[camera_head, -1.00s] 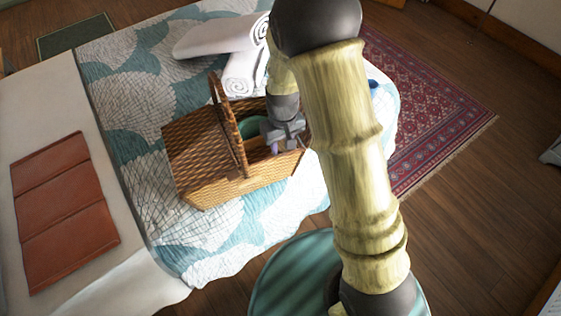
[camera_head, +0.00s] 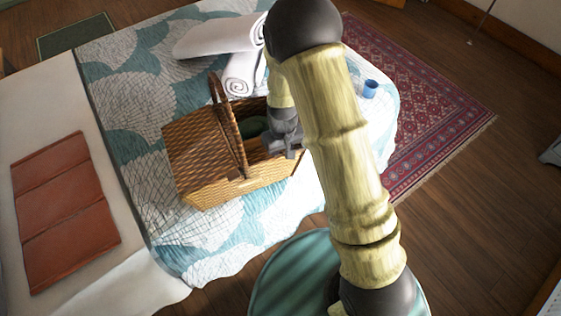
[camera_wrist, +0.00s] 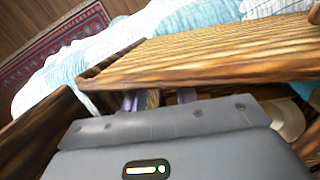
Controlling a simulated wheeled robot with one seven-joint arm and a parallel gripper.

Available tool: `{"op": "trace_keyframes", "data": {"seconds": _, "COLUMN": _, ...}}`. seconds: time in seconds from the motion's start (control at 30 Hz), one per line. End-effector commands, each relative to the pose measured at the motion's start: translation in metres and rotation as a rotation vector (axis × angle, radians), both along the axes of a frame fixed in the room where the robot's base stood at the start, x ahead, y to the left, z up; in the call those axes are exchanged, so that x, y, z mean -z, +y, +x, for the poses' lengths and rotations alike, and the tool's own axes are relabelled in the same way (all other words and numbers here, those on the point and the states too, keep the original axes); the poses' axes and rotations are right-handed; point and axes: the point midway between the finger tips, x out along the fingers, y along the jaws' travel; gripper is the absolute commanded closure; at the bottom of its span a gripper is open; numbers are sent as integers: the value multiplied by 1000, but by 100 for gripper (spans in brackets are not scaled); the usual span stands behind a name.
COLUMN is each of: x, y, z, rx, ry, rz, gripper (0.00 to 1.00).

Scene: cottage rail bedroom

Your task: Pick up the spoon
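I cannot make out the spoon for certain in either view. My gripper (camera_head: 284,150) is over the right, open half of the wicker picnic basket (camera_head: 205,192), pointing down inside its rim. In the wrist view my gripper (camera_wrist: 158,101) shows two purplish fingers standing apart, mostly hidden behind its grey body. A small tan piece shows between the fingers; I cannot tell whether it is the spoon or part of the basket. The basket's wooden-looking rim (camera_wrist: 215,58) crosses close in front of the fingers. A dark green thing (camera_head: 252,126) lies inside the basket.
The basket's arched handle (camera_head: 229,125) rises just left of my gripper. The basket stands on a quilted bed (camera_head: 125,75). Rolled white towels (camera_head: 240,72) lie behind it, and a blue cup (camera_head: 370,89) stands to the right. A cream rounded thing (camera_wrist: 287,118) shows at the wrist view's right.

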Motion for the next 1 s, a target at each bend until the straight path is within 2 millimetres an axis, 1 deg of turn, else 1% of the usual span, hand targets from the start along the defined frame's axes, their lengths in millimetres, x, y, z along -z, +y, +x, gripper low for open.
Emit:
{"op": "trace_keyframes", "data": {"seconds": 0.03, "x": 0, "y": 0, "z": 0, "rx": 0, "ry": 0, "rz": 0, "gripper": 82}}
{"op": "trace_keyframes", "data": {"seconds": 0.1, "x": 0, "y": 0, "z": 0, "rx": 0, "ry": 0, "rz": 0, "gripper": 96}}
{"op": "trace_keyframes", "data": {"seconds": 0.13, "x": 0, "y": 0, "z": 0, "rx": 0, "ry": 0, "rz": 0, "gripper": 100}}
{"op": "trace_keyframes", "data": {"seconds": 0.47, "x": 0, "y": 0, "z": 0, "rx": 0, "ry": 0, "rz": 0, "gripper": 100}}
{"op": "trace_keyframes", "data": {"seconds": 0.57, "x": -3, "y": 0, "z": 0, "rx": 0, "ry": 0, "rz": 0, "gripper": 100}}
{"op": "trace_keyframes", "data": {"seconds": 0.67, "x": -10, "y": 0, "z": 0, "rx": 1, "ry": 0, "rz": 0, "gripper": 100}}
{"op": "trace_keyframes", "data": {"seconds": 0.77, "x": -21, "y": -1, "z": 0, "rx": 2, "ry": 0, "rz": 0, "gripper": 100}}
{"op": "trace_keyframes", "data": {"seconds": 0.87, "x": -36, "y": -1, "z": 0, "rx": 4, "ry": 0, "rz": 0, "gripper": 100}}
{"op": "trace_keyframes", "data": {"seconds": 1.0, "x": -62, "y": -3, "z": 1, "rx": 5, "ry": -1, "rz": 0, "gripper": 100}}
